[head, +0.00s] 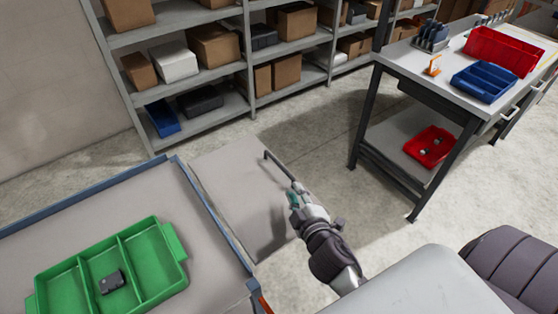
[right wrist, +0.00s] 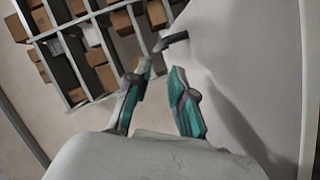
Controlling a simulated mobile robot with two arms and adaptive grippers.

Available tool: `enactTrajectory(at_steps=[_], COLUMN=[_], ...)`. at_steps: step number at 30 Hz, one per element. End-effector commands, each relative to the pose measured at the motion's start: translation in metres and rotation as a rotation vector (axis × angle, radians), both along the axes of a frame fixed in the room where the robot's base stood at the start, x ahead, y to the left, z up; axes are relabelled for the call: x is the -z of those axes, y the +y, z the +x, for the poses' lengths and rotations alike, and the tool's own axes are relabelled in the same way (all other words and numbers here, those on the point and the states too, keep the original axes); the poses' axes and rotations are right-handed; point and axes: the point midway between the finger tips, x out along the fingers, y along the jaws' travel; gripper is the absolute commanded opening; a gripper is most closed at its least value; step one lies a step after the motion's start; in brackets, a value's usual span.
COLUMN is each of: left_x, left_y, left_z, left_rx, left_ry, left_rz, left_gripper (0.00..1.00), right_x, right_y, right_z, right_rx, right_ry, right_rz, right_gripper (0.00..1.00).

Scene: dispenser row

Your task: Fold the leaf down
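The leaf (head: 238,190) is a plain grey panel beside the blue-edged bench top (head: 105,210). Its exact tilt is hard to tell. A dark bar-like handle (head: 278,167) shows at its far right edge. My right gripper (head: 294,193) is close to the near end of this bar. In the right wrist view the right gripper (right wrist: 162,70) has its two teal-backed fingers apart, with nothing between them. The dark handle (right wrist: 171,40) lies just beyond the fingertips, and the pale leaf (right wrist: 245,50) fills the right side. My left gripper is not in view.
A green divided tray (head: 150,270) with a small dark part (head: 112,282) is on the bench. Grey shelves (head: 190,128) with boxes stand behind. A workbench (head: 415,68) with red and blue bins stands at right. The floor between is clear.

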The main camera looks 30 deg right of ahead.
Motion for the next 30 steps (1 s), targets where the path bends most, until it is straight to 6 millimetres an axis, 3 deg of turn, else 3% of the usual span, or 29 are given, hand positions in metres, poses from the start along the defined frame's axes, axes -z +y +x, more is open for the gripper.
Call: enactTrajectory(at_steps=[9,15,21,30], left_x=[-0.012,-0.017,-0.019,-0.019], left_y=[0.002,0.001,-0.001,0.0], left_z=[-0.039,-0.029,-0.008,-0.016], left_rx=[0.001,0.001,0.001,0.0], left_ry=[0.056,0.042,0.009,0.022], left_rz=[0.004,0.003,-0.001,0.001], left_gripper=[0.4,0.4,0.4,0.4], right_x=[0.011,0.02,0.027,0.028], right_y=[-0.012,-0.019,-0.023,-0.024], right_z=[0.062,0.099,0.118,0.123], right_rx=[0.0,0.001,0.0,0.0], right_ry=[-0.002,-0.001,0.0,0.0], right_rz=[0.0,0.001,0.001,0.001], right_gripper=[0.23,0.23,0.23,0.23])
